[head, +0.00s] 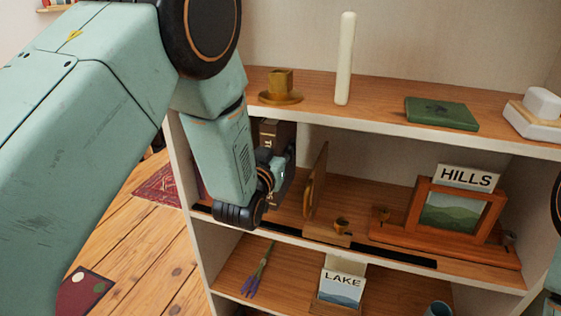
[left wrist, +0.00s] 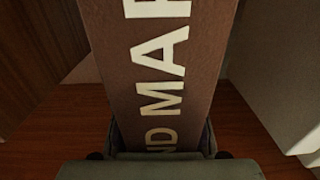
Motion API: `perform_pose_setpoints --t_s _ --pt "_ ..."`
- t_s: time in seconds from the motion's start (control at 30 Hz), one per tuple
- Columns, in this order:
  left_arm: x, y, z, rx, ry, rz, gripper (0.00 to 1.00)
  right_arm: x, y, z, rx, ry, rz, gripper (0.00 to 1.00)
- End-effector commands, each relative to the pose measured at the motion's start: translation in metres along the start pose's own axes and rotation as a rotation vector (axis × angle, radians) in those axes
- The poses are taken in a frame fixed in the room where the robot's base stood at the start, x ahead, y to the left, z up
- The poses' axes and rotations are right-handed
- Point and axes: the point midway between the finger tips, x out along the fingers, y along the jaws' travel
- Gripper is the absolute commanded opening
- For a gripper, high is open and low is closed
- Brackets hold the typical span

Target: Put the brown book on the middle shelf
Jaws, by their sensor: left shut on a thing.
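The brown book (head: 276,134) stands upright in the left part of the middle shelf (head: 366,192), partly hidden by my left arm. Its brown spine (left wrist: 160,60) with pale lettering fills the middle of the left wrist view. My left gripper (head: 276,172) is shut on the book, within the shelf opening. The wrist view shows wood below the book; whether the book's bottom touches the shelf is hidden. Only parts of my right arm show at the right edge; its gripper is out of view.
Right of the book stands a wooden upright panel (head: 316,183). Farther right are a framed picture (head: 450,213) and a HILLS sign (head: 466,178). The top shelf holds a brass candle holder (head: 281,88), a white candle (head: 345,58) and a green book (head: 441,113). A LAKE card (head: 341,287) stands below.

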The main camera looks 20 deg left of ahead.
Motion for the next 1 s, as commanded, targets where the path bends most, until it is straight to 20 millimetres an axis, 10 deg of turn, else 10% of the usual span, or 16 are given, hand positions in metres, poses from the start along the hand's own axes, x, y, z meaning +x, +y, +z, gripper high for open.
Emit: perform_pose_setpoints --t_s 0.77,0.8,1.0 --pt "0.002 0.0 0.037 -0.001 0.004 -0.001 0.0 0.015 0.0 0.0 0.0 0.0 0.0 0.4" --pt "0.002 0.0 0.038 -0.001 -0.001 -0.001 0.37 0.015 0.0 0.0 0.0 0.0 0.0 0.4" --pt "0.002 0.0 0.038 -0.001 -0.001 -0.001 0.54 0.014 0.0 0.0 0.0 0.0 0.0 0.4"
